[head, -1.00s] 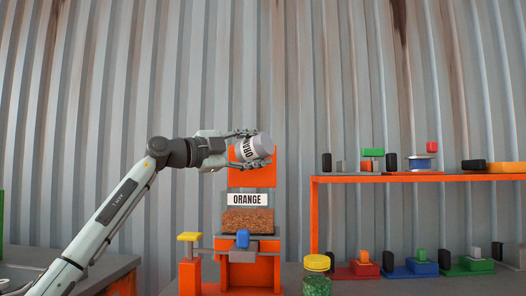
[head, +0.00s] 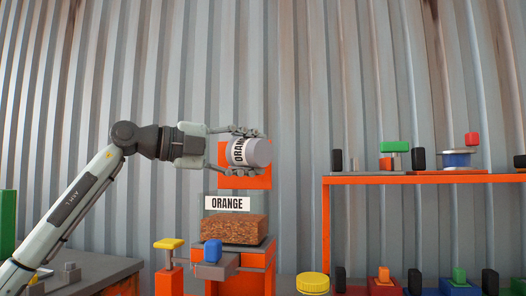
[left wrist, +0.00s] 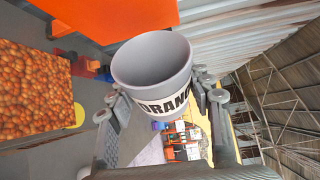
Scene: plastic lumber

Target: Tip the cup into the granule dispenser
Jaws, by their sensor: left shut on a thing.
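My left gripper (head: 257,152) is shut on the grey cup (head: 262,152), which has a white ORANGE label, partly covered by the fingers. The cup is tipped onto its side, above the granule dispenser (head: 245,180) and in front of its orange back panel. The dispenser has an ORANGE sign and a hopper of orange-brown granules (head: 234,230). In the left wrist view, the cup (left wrist: 152,60) shows its open mouth and a bare grey inside, with no granules visible. The granules (left wrist: 33,92) lie to the left there. My right gripper is not in view.
An orange-edged shelf (head: 425,179) with coloured blocks and a blue spool (head: 457,159) stands at the right. A yellow-lidded jar (head: 312,283) is low in front. A yellow-topped orange post (head: 169,243) stands left of the dispenser. A grey bench (head: 95,270) is at lower left.

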